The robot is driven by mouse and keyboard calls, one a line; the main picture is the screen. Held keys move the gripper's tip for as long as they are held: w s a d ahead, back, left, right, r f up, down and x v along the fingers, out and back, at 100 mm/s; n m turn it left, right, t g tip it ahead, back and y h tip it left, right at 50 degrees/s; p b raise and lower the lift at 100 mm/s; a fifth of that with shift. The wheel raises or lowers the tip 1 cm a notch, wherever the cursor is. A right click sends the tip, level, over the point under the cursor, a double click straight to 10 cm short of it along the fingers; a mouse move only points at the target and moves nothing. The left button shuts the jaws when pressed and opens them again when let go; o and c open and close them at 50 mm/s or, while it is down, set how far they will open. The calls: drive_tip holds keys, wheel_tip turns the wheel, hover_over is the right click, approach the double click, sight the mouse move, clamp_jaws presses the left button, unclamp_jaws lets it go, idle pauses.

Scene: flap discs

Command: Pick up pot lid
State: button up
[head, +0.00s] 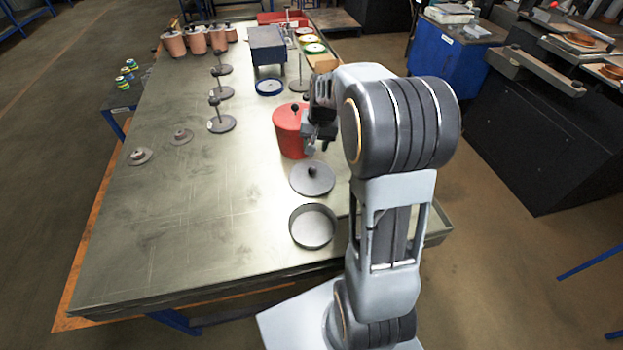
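A round grey lid (312,179) with a dark knob lies flat on the metal table (190,240), right of the table's middle. Behind it stands a red pot (288,131) with a lid bearing a black knob (294,107). My gripper (318,149) is in front of the red pot's right side, and above and behind the grey lid. It hides part of the pot. It appears apart from the grey lid's knob. The fingers are small and dark, so their opening is unclear.
A shallow round grey pan (312,226) sits in front of the grey lid. Several discs on spindles (221,123) stand to the left. A blue-rimmed disc (269,87), a blue stand (267,45) and several copper pots (195,40) are farther back. The table's front left is clear.

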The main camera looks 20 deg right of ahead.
approach(312, 168)
drive_tip(key=f, duration=0.3)
drive_tip(key=f+p, duration=0.1)
drive_tip(key=f, duration=0.1)
drive_tip(key=shift+w+a, duration=0.3)
drive_tip(key=shift+w, duration=0.05)
drive_tip(key=shift+w+a+f+p, duration=0.15)
drive_tip(key=shift+f+p, duration=0.15)
drive_tip(key=shift+f, duration=0.75)
drive_tip(key=shift+w+d+f+p, duration=0.1)
drive_tip(key=shift+w+f+p, duration=0.15)
drive_tip(key=shift+f, duration=0.8)
drive_tip(key=shift+w+a+f+p, duration=0.1)
drive_tip(key=shift+f+p, duration=0.2)
drive_tip(key=shift+f, duration=0.75)
drive_tip(key=shift+c, duration=0.2)
drive_tip(key=c, duration=0.7)
drive_tip(key=shift+o, duration=0.2)
drive_tip(key=shift+r, duration=0.15)
